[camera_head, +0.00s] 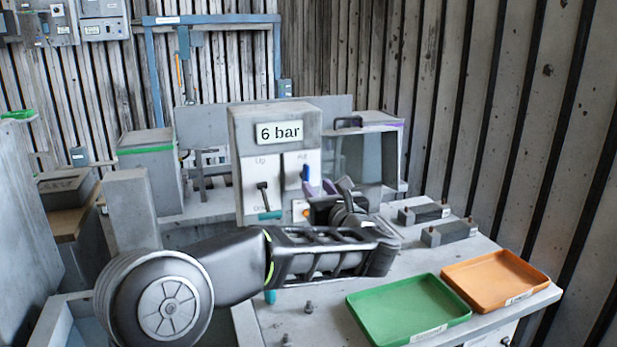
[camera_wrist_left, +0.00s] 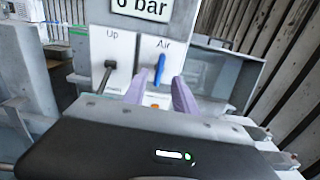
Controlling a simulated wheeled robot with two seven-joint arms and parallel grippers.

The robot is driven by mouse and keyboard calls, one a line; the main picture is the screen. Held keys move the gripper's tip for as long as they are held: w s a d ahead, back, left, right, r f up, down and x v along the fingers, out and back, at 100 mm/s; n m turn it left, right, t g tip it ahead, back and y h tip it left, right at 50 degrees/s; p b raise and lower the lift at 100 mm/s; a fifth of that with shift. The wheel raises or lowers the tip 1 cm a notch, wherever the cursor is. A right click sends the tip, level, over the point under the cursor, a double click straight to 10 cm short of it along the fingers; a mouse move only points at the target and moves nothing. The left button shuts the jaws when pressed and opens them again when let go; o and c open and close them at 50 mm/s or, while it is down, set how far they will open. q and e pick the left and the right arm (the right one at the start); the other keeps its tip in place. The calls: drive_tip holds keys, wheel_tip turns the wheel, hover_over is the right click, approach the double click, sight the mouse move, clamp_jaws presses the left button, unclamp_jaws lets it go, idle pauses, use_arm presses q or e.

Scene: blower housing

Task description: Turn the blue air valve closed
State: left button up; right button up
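The blue air valve (camera_head: 306,173) is a lever on the white "Air" plate under the "6 bar" sign. It also shows in the left wrist view (camera_wrist_left: 159,68), where the lever stands close to upright. My left gripper (camera_wrist_left: 159,78) is open and empty, with its two pale purple fingers apart. In the wrist view the lever shows between and just beyond the fingertips; I cannot tell whether they touch it. In the head view my left gripper (camera_head: 318,187) is in front of the panel, and my wrist hides the lower Air plate. My right gripper is not in view.
A dark lever on the "Up" plate (camera_wrist_left: 109,72) is left of the valve. An orange button (camera_wrist_left: 155,106) lies below it. A green tray (camera_head: 408,312) and an orange tray (camera_head: 495,280) lie on the bench at right. Dark blocks (camera_head: 450,232) are behind them.

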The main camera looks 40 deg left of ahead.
sight(308, 177)
use_arm(q)
drive_tip(key=p+x, duration=0.2)
drive_tip(key=x, duration=0.3)
drive_tip(key=shift+a+r, duration=0.1)
drive_tip(key=shift+x, duration=0.75)
drive_tip(key=shift+c, duration=0.5)
clamp_jaws()
